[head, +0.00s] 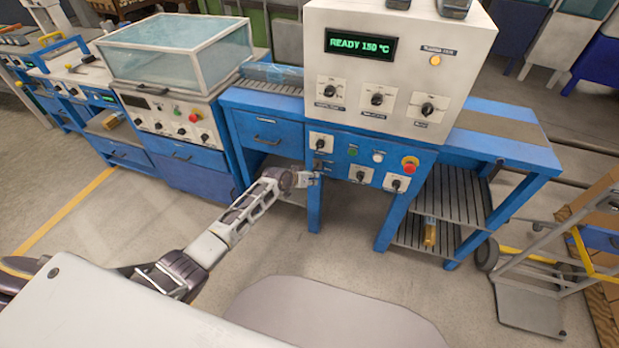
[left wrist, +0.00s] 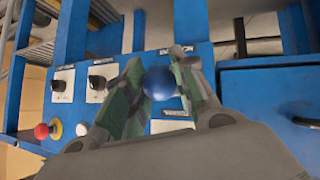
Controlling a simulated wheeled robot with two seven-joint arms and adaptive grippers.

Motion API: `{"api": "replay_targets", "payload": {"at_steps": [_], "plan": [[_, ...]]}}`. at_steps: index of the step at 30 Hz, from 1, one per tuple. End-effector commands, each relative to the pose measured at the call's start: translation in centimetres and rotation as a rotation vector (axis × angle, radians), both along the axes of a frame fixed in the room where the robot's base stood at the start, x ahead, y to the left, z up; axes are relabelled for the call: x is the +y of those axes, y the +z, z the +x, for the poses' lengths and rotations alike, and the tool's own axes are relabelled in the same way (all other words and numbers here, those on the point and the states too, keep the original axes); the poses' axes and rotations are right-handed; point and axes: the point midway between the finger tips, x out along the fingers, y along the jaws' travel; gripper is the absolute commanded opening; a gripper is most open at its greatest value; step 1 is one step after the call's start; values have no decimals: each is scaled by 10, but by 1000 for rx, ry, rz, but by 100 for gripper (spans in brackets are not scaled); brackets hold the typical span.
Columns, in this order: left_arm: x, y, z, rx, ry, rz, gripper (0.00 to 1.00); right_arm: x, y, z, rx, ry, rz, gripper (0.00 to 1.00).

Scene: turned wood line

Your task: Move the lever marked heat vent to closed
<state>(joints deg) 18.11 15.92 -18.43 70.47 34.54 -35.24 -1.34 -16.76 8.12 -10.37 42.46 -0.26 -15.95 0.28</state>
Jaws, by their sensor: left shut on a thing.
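A blue ball knob (left wrist: 159,83), which looks like a lever's end, sits between the fingers of my left gripper (left wrist: 161,92) in the left wrist view. The gripper is shut on it from both sides. In the head view my left gripper (head: 314,179) is at the left part of the blue control panel (head: 338,149), below the white oven-like unit. There the fingers hide most of the lever, and its position cannot be told. Labels near the knob are too small or blurred to read. My right gripper is not in view.
The panel also carries black rotary knobs (head: 396,182), a red emergency button (head: 410,164), and green and white buttons. The white unit (head: 395,60) above shows READY 150 °C. A drawer (head: 268,138) is to the left. A hand truck (head: 545,270) stands at the right.

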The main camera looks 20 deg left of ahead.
Motion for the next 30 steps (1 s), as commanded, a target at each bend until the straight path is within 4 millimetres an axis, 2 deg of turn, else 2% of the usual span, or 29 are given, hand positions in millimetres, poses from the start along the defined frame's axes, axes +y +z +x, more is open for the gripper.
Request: {"api": "replay_targets", "payload": {"at_steps": [3,9,21,30], "plan": [[1,8,3,17,2,0,0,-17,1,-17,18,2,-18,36],[0,14,5,63,1,2,0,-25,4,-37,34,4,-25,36],[0,27,10,181,2,5,0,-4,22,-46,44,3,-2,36],[0,36,14,273,1,8,0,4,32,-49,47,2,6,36]]}}
